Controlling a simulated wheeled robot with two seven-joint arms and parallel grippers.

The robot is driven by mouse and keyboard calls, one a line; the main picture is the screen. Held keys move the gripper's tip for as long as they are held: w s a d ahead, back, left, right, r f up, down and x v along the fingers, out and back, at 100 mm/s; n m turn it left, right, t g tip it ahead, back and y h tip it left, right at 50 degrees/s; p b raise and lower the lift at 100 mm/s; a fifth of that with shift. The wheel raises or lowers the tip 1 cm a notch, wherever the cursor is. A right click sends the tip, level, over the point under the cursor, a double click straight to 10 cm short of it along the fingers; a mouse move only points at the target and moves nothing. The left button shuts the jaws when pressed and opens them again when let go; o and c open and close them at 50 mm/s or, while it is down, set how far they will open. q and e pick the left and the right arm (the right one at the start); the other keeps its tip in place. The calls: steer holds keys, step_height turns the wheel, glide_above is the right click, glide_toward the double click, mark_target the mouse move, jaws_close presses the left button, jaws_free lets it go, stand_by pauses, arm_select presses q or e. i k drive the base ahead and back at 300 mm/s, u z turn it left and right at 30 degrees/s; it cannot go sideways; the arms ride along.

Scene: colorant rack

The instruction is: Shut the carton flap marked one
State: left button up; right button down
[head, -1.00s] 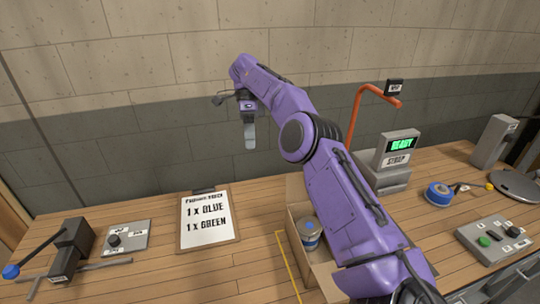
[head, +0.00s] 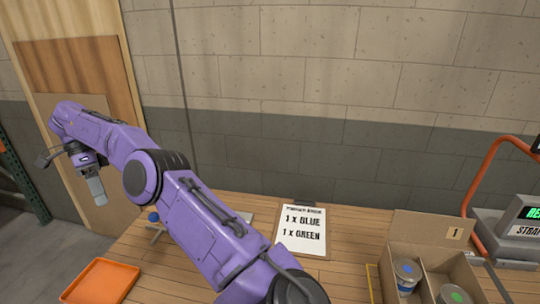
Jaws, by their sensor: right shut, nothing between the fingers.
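The carton (head: 462,268) stands on the wooden table at the lower right, partly cut off by the bottom edge. Its flap marked 1 (head: 420,232) stands up open at the back. A can with a blue-marked lid (head: 407,271) and a can with a green-marked lid (head: 454,294) sit in separate compartments. My right gripper (head: 97,192) is shut and empty at the far left of the view, pointing down and well away from the carton. My left gripper is not in view.
A clipboard (head: 302,232) listing 1 x blue and 1 x green lies left of the carton. An orange tray (head: 100,281) is at the lower left. A display unit (head: 518,222) and an orange curved pipe (head: 487,170) stand right of the carton. My arm crosses the left half.

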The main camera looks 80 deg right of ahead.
mark_target(417, 227)
steer(key=u, duration=0.05)
steer(key=k, duration=0.9)
steer(key=z, duration=1.75)
